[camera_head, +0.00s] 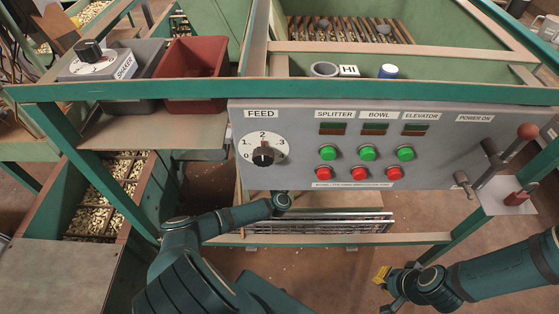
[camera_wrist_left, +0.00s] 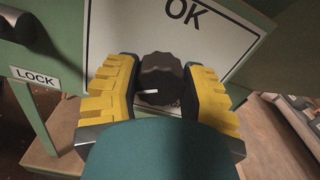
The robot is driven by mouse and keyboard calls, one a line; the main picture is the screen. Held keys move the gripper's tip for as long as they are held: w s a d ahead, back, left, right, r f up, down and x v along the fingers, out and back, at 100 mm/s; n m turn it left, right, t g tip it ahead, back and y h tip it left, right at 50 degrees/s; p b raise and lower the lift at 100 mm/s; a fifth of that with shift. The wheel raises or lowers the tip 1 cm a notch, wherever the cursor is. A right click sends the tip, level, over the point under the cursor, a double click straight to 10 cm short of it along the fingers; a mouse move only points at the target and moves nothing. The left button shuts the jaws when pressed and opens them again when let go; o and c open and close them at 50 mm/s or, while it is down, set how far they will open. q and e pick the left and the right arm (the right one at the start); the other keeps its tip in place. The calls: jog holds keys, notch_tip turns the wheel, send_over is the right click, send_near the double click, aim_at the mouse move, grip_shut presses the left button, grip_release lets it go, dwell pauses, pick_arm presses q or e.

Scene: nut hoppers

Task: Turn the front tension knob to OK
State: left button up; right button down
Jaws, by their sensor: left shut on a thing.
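The front tension knob (camera_wrist_left: 160,78) is dark and ribbed with a white pointer mark. It sits on a white plate (camera_wrist_left: 225,45) lettered OK, which shows in the left wrist view. The pointer faces left in that view, away from the OK lettering at the top. My left gripper (camera_wrist_left: 161,88) has its yellow fingers on both sides of the knob and is shut on it. In the head view my left arm reaches under the grey control panel, and its fingers and the knob are hidden. My right gripper (camera_head: 384,286) hangs low at the right, apart from the machine.
The control panel (camera_head: 430,160) carries a FEED dial (camera_head: 263,150), green and red buttons and levers at the right. A LOCK label (camera_wrist_left: 35,76) and a dark knob (camera_wrist_left: 28,30) are left of the plate. A red bin (camera_head: 195,70) stands above left.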

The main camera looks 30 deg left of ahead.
pick_arm(q)
jog(key=shift+m, duration=0.4)
jog(key=m, duration=0.4)
jog(key=shift+r+m, duration=0.1)
jog(key=shift+m, duration=0.3)
jog(key=m, duration=1.2)
jog(key=shift+w+m, duration=0.1)
jog(key=shift+m, duration=0.2)
jog(key=shift+m+p, duration=0.45)
jog(key=shift+m, duration=2.05)
jog(key=o, duration=1.2)
